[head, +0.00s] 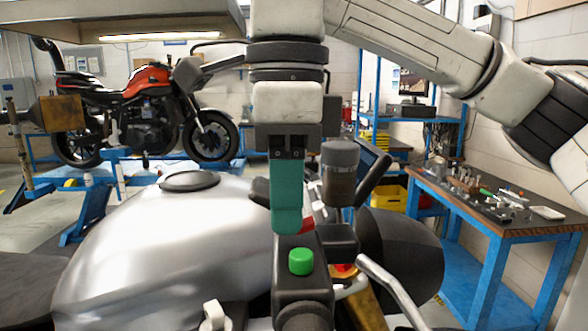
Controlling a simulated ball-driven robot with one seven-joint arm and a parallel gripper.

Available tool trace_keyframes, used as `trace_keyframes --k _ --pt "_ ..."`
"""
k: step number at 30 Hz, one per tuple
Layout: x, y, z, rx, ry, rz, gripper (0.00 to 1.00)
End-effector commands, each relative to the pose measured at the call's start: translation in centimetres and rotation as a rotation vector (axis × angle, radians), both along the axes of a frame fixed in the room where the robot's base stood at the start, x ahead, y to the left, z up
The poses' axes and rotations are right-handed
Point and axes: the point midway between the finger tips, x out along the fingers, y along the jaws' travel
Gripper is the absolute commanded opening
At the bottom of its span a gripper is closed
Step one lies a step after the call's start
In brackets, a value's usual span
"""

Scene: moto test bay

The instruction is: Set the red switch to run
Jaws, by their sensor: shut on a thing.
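The red switch (307,225) shows as a small red piece on the dark handlebar control housing (300,270), mostly hidden behind my gripper. My gripper (287,225) points down from above with teal fingers, and its tips are at the switch. The fingers look closed together on it. A green round button (301,261) sits on the same housing, nearer to me and apart from the fingers. Which position the switch is in cannot be seen.
A silver fuel tank (170,250) fills the left. A brown-grey cylindrical reservoir (340,172) stands close right of the fingers. A metal lever (390,290) lies at lower right. A blue workbench (490,215) with small parts and a red motorcycle (140,105) stand farther back.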

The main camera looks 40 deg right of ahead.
Motion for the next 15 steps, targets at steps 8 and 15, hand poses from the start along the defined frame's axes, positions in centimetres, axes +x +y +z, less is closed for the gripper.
trace_keyframes --k 8,15 --pt "0.07 0.48 -0.08 -0.119 0.085 0.006 0.00" --pt "0.12 0.55 -0.38 -0.158 0.114 0.006 0.00"
